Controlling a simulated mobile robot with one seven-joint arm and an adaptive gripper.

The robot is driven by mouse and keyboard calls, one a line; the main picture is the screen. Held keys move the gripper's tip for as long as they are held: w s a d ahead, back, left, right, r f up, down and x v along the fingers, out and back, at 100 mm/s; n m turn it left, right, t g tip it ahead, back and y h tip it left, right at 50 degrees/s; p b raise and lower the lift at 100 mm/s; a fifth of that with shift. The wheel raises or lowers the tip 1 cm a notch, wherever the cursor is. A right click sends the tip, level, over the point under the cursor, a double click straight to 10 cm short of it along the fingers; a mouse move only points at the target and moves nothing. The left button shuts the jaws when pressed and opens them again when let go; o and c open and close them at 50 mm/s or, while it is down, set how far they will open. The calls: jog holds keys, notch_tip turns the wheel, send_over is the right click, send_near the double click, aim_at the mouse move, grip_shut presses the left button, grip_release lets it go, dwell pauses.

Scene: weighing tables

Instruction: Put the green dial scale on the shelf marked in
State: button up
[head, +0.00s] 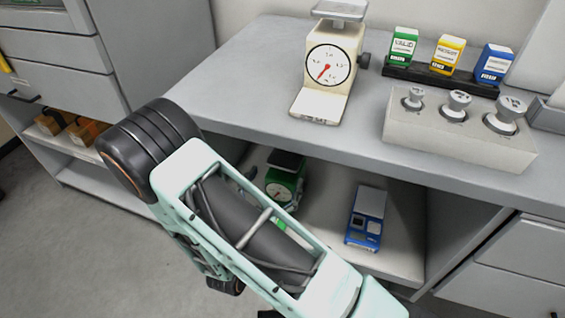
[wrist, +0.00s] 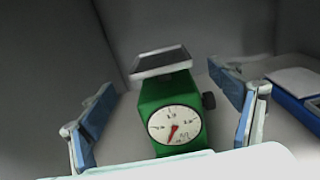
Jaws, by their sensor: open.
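The green dial scale (head: 284,180) stands upright on the lower shelf (head: 325,225) under the table, partly hidden by my arm in the head view. In the wrist view the green scale (wrist: 172,112) faces me, with its white dial, red needle and dark top plate. My gripper (wrist: 166,88) is open, with one blue-padded finger on each side of the scale and visible gaps to both. In the head view my arm mostly hides the gripper. I cannot make out a shelf marking "in".
On the tabletop (head: 240,75) above are a cream dial scale (head: 333,62), small coloured boxes (head: 446,54) and a weight block (head: 455,130). Another low shelf (head: 67,140) at left holds brown boxes (head: 88,131).

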jog(key=shift+v, duration=2.15)
